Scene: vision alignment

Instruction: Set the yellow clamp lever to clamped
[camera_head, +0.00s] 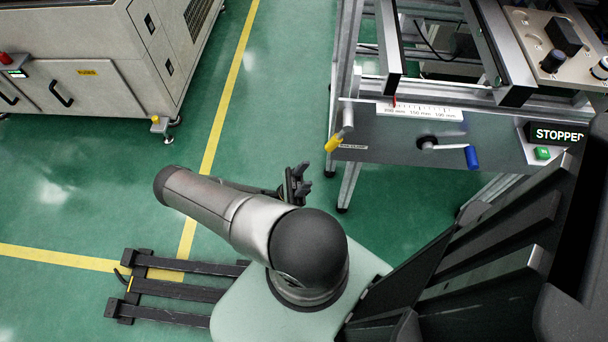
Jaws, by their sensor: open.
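The clamp lever with a yellow grip (334,144) is at the left end of the grey front panel (395,128) in the head view. Its yellow end points down and to the left from a metal arm. A small label, partly legible, sits just right of it. My gripper (303,180) is below and left of the lever, over the green floor, and apart from it. Its dark fingers are open, with nothing visible between them. Part of the gripper is hidden behind my arm.
Frame legs stand below. A cream cabinet (110,60) stands upper left. Green floor lies open between.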

